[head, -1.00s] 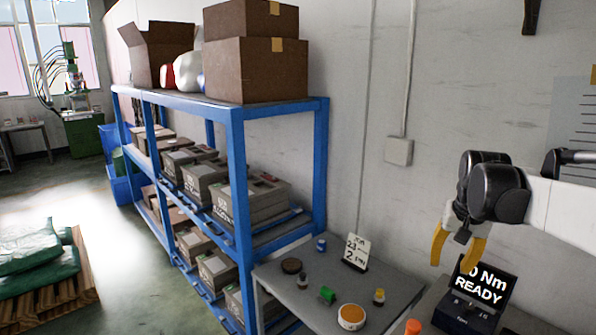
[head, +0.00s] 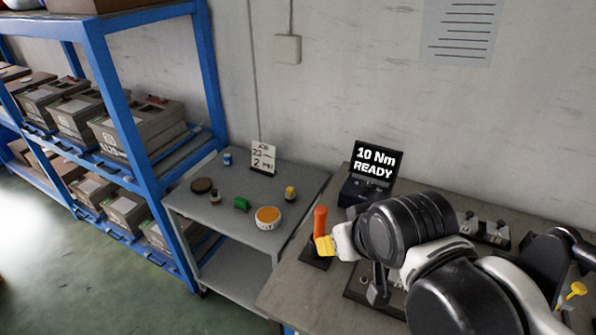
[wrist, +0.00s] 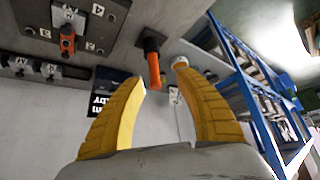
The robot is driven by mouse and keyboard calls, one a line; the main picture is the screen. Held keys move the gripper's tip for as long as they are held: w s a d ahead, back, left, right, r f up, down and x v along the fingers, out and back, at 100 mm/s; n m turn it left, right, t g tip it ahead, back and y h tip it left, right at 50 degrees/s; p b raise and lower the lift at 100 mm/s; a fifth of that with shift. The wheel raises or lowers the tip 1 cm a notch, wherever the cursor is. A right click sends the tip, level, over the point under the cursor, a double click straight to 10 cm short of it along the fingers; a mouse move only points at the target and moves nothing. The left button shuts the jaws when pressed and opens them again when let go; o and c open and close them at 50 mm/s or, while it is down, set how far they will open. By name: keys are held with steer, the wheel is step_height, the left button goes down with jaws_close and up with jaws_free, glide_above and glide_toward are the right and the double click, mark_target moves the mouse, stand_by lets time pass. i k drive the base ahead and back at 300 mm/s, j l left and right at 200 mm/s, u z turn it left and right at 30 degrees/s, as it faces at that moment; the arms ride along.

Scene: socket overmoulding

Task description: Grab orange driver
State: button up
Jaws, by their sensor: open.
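The orange driver (head: 320,218) stands upright in a black holder (head: 314,260) at the left end of the grey bench. In the wrist view, the driver's orange handle (wrist: 154,68) shows beyond and between the yellow fingertips, with its dark holder (wrist: 149,40) behind. My gripper (head: 326,246) is beside the driver in the head view, its yellow fingers overlapping the handle's lower part. In the wrist view, my gripper (wrist: 160,78) is open with nothing clasped. My arm hides part of the bench, and whether a finger touches the driver I cannot tell.
A torque display (head: 372,170) reading "10 Nm READY" stands behind the driver. A numbered fixture (wrist: 85,18) with an orange-red part is at upper left in the wrist view. A small grey cart (head: 243,190) with jars and a sign stands left, near blue shelving (head: 125,90).

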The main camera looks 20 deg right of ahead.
mark_target(322, 211)
steer(key=k+j+z, duration=0.1)
steer(key=j, duration=0.3)
steer(key=k+j+z, duration=0.1)
steer(key=j, duration=0.3)
steer(key=k+j+z, duration=0.1)
steer(key=j, duration=0.3)
